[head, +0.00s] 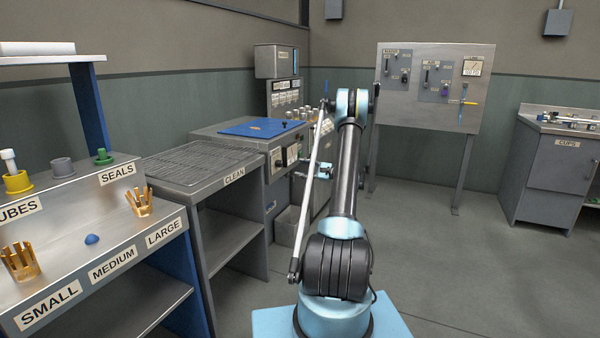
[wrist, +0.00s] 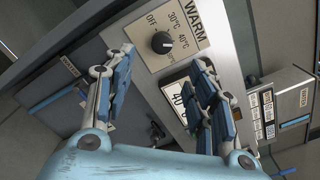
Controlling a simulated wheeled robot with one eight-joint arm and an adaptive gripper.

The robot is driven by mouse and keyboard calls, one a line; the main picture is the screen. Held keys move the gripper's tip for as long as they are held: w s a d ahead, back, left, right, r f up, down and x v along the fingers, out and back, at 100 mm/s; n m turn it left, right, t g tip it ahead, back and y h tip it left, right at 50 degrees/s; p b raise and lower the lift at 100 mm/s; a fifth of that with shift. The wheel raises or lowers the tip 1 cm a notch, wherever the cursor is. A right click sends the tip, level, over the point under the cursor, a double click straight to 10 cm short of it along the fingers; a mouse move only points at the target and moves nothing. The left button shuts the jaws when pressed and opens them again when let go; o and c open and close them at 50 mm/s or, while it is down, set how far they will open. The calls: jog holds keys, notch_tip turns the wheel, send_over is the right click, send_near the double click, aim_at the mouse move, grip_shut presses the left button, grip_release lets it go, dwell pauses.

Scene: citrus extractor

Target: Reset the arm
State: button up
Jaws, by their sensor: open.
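My gripper (wrist: 163,57) is open, its two jointed fingers spread apart with nothing between them. In the wrist view it is close to a metal panel marked WARM (wrist: 150,62), with a black dial knob (wrist: 162,42) and a small display (wrist: 181,100) partly hidden by the right finger. In the head view my arm rises from its light blue base and bends toward the machine (head: 283,158). The gripper (head: 297,173) shows small beside the machine's front. I cannot tell whether a finger touches the panel.
A blue board (head: 260,128) lies on the machine's top. Left are the CLEAN rack (head: 190,162) and a bench with SMALL, MEDIUM and LARGE labels (head: 113,264). A gauge board (head: 425,105) and CUPS cabinet (head: 560,165) stand right. The floor (head: 460,260) on the right is clear.

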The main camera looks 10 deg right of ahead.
jog(key=s+a+r+n+g+h, duration=0.3)
jog(key=s+a+r+n, duration=0.1)
jog(key=s+a+r, duration=0.65)
jog(key=s+a+r+n+g+h, duration=0.2)
jog(key=s+a, duration=0.1)
jog(key=s, duration=0.6)
jog(key=s+a+r+n+g+h, duration=0.1)
jog(key=s+a+r+n, duration=0.15)
jog(key=s, duration=0.65)
jog(key=s+f+n+g+h, duration=0.1)
jog(key=s+n+h, duration=0.1)
jog(key=s, duration=0.8)
jog(key=s+f+n+g+h, duration=0.1)
jog(key=s+f+h, duration=0.1)
jog(key=s, duration=0.8)
jog(key=s+d+f+n+h, duration=0.2)
jog(key=s+d+f, duration=0.1)
jog(key=s, duration=0.5)
jog(key=s+d+f+n+h, duration=0.2)
jog(key=s+f, duration=0.3)
jog(key=s, duration=0.3)
jog(key=shift+s+d+f+h, duration=0.25)
jog(key=shift+d+f+h, duration=0.1)
jog(key=shift+d, duration=0.35)
